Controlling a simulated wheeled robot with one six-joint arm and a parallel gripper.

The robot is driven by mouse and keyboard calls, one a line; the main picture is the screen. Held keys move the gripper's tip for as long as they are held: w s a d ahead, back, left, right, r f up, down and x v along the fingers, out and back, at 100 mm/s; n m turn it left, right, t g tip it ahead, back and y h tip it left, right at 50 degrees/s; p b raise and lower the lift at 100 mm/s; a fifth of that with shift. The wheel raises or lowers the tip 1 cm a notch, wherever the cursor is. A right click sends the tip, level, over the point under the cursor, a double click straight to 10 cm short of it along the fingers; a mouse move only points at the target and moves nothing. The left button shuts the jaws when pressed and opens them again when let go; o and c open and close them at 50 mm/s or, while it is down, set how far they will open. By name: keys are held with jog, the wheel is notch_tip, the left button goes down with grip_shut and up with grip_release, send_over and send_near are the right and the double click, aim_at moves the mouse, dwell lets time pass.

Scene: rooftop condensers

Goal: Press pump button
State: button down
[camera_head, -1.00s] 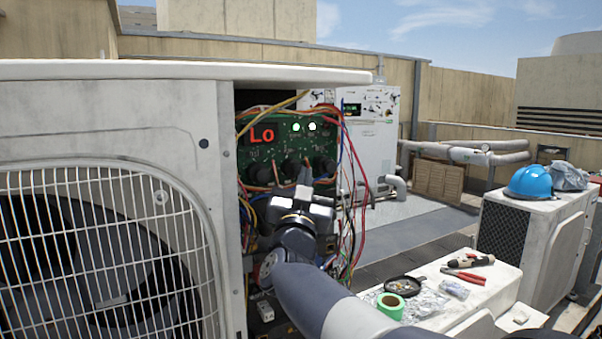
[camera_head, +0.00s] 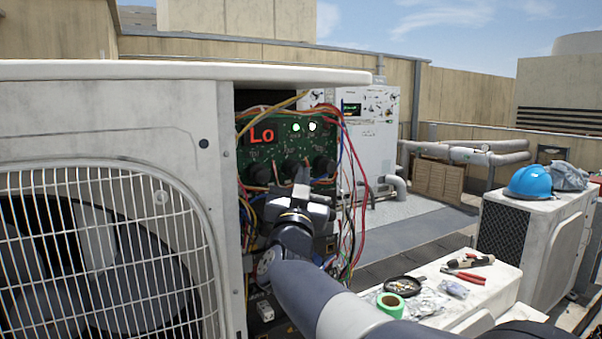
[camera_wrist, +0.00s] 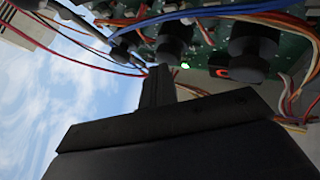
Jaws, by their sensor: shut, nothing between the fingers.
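A green circuit board (camera_head: 277,143) sits inside the open condenser housing, with a red "Lo" display and two lit round lights. Three black round buttons line its lower part: left (camera_head: 260,174), middle (camera_head: 291,170) and right (camera_head: 323,166). Their labels are too small to read, so I cannot tell which is the pump button. My gripper (camera_head: 301,176) is shut and empty, pointing up at the board between the middle and right buttons. In the wrist view my gripper (camera_wrist: 158,75) is just below a black button (camera_wrist: 173,42); contact is unclear. Another black button (camera_wrist: 252,48) is to the right.
Loose coloured wires (camera_head: 351,175) hang beside and across the board. The condenser's fan grille (camera_head: 100,250) is at left. A white unit (camera_head: 490,275) at lower right carries green tape (camera_head: 390,304), red pliers (camera_head: 463,276) and a small dish. A blue helmet (camera_head: 530,182) lies farther right.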

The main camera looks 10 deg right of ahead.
jog(key=shift+s, duration=0.1)
dwell(0.3)
jog(key=shift+s+d, duration=0.1)
jog(key=shift+s, duration=0.15)
jog(key=s+d+b, duration=0.2)
jog(key=s, duration=0.3)
jog(key=shift+s, duration=0.4)
dwell(0.6)
jog(key=w+a+p, duration=0.1)
jog(key=w+a, duration=0.1)
jog(key=w, duration=0.3)
jog(key=shift+w+p, duration=0.3)
jog(key=shift+w, duration=0.1)
jog(key=shift+f, duration=0.15)
